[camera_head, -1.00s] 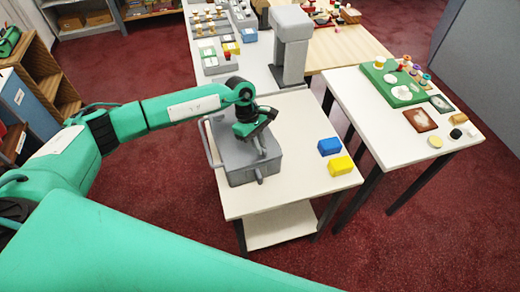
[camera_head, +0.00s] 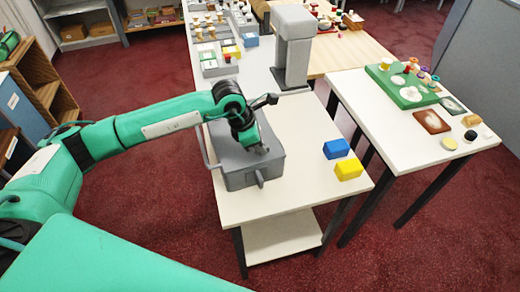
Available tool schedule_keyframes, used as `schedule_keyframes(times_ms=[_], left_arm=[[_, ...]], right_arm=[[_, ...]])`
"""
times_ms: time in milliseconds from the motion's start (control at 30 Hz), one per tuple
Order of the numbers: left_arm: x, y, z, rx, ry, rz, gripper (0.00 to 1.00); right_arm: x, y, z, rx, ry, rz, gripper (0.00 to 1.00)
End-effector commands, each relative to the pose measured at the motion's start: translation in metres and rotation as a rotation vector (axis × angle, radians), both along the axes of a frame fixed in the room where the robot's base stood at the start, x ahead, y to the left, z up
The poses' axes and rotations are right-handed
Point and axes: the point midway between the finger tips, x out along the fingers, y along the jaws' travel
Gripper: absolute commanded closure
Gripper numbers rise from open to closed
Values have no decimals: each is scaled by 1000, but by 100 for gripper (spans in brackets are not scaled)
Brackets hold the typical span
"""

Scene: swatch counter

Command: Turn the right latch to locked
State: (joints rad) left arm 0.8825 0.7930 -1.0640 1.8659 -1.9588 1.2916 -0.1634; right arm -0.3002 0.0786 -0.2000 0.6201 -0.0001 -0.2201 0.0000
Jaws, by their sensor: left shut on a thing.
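A grey case (camera_head: 236,172) with a lid sits on the white table. A side handle (camera_head: 207,150) runs along its left side, and a small grey tab (camera_head: 260,178) sticks out at its front. My left gripper (camera_head: 262,151) points down over the right part of the lid and is shut on a small part there, which looks like the right latch. My gripper hides the latch, so its angle cannot be read. My right gripper is not in view.
A blue block (camera_head: 336,148) and a yellow block (camera_head: 348,169) lie right of the case on the white table (camera_head: 300,200). A grey stand (camera_head: 292,50) rises behind. A side table on the right holds a green board (camera_head: 402,88) and small items.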

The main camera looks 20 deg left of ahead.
Motion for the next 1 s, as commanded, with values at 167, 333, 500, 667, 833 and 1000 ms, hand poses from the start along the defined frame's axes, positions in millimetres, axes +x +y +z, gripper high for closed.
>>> schedule_keyframes(times_ms=[167, 333, 500, 667, 833, 1000], left_arm=[[0, -1, -2, -1, -2, 100, 100], [-1, -1, 0, 0, -2, 161, 100], [0, -1, 1, -1, -1, 191, 100], [0, -1, 1, -1, -1, 199, 100], [-1, -1, 1, -1, -1, 199, 100], [-1, -1, 1, 0, 0, 198, 78]], right_arm=[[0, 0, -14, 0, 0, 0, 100], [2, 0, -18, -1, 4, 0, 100], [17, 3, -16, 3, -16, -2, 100], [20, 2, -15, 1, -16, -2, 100], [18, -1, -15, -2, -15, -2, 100], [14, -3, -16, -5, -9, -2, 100]])
